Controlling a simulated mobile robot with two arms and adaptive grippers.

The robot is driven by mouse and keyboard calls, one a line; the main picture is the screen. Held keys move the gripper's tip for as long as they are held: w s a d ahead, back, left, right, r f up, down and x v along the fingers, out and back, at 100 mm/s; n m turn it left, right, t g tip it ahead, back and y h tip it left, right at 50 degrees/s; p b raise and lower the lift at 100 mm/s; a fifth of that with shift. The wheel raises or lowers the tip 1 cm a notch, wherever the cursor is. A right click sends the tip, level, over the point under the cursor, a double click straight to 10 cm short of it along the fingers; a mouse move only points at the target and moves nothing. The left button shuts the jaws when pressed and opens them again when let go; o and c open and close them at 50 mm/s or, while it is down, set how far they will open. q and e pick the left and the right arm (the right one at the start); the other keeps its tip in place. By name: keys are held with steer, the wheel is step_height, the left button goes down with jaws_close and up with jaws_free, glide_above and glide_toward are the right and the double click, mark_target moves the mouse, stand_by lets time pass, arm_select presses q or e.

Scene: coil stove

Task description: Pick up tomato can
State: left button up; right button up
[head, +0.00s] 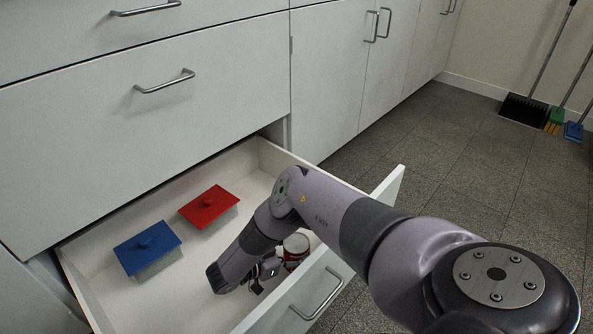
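The tomato can (295,245) stands in the open drawer (92,290), close to its front panel. It has a pale lid and a red and white side, and my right arm hides part of it. My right gripper (262,280) reaches down into the drawer right beside the can, on its left. The arm covers most of the fingers, so I cannot see whether they are open or shut, or whether they touch the can. My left gripper does not show.
A container with a blue lid (147,247) and one with a red lid (208,206) stand in the drawer, left of my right arm. White cabinets (335,75) stand behind. Brooms (556,118) lean at the far right wall. The grey floor (455,150) is clear.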

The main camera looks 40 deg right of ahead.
steer(key=c, duration=1.2)
steer(key=shift+o, duration=0.2)
steer(key=shift+r, duration=0.1)
